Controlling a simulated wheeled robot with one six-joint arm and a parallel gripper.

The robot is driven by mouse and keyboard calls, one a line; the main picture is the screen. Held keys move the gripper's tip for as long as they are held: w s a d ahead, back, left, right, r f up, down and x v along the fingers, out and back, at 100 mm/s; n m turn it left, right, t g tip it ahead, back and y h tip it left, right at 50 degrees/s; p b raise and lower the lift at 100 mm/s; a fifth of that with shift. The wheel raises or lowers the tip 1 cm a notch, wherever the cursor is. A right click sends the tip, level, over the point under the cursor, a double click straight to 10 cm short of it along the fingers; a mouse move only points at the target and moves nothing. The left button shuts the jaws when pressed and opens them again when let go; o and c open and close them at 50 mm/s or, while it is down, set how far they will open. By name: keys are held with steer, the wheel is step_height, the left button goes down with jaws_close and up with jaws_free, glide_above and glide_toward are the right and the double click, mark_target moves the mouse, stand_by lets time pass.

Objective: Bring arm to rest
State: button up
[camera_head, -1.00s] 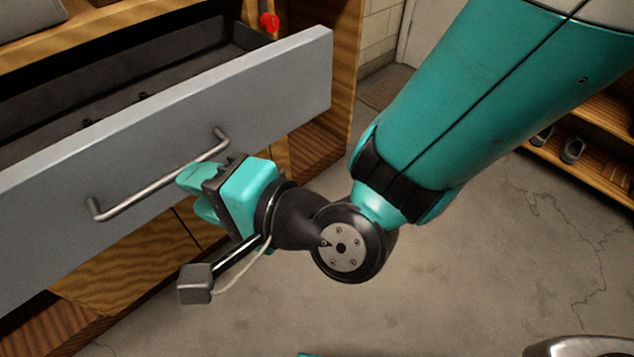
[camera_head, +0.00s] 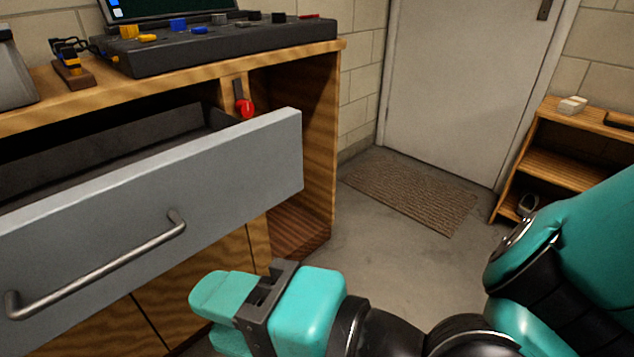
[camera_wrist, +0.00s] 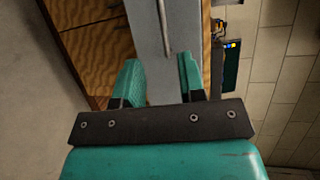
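My gripper (camera_head: 212,312) is teal with a dark bracket and sits low in the head view, in front of and to the right of the drawer handle (camera_head: 110,262). In the wrist view the two teal fingers of my gripper (camera_wrist: 158,82) stand apart with nothing between them. The handle also shows in the wrist view (camera_wrist: 165,28), beyond the fingertips and apart from them. The grey drawer (camera_head: 240,170) is pulled out of the wooden workbench. My arm bends in from the lower right of the head view.
A dark panel (camera_head: 215,50) with small coloured parts lies on the workbench top (camera_head: 310,53). A red-ended lever (camera_head: 244,106) is beneath the top. A door (camera_head: 455,80) and mat (camera_head: 415,193) are at the back. A wooden shelf (camera_head: 560,165) stands right. The floor between is clear.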

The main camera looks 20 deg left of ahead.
steer(key=w+d+n+h, duration=0.2)
steer(key=d+n+h, duration=0.15)
steer(key=d, duration=0.55)
steer(key=w+d+n+g+h, duration=0.1)
steer(key=w+d+n+h, duration=0.25)
steer(key=d, duration=0.55)
steer(key=w+d+n+h, duration=0.1)
steer(key=d+n+h, duration=0.1)
steer(key=d+h, duration=0.5)
step_height(320, 180, up, 29)
steer(key=d+y+p, duration=0.2)
steer(key=p, duration=2.7)
steer(key=shift+d, duration=0.1)
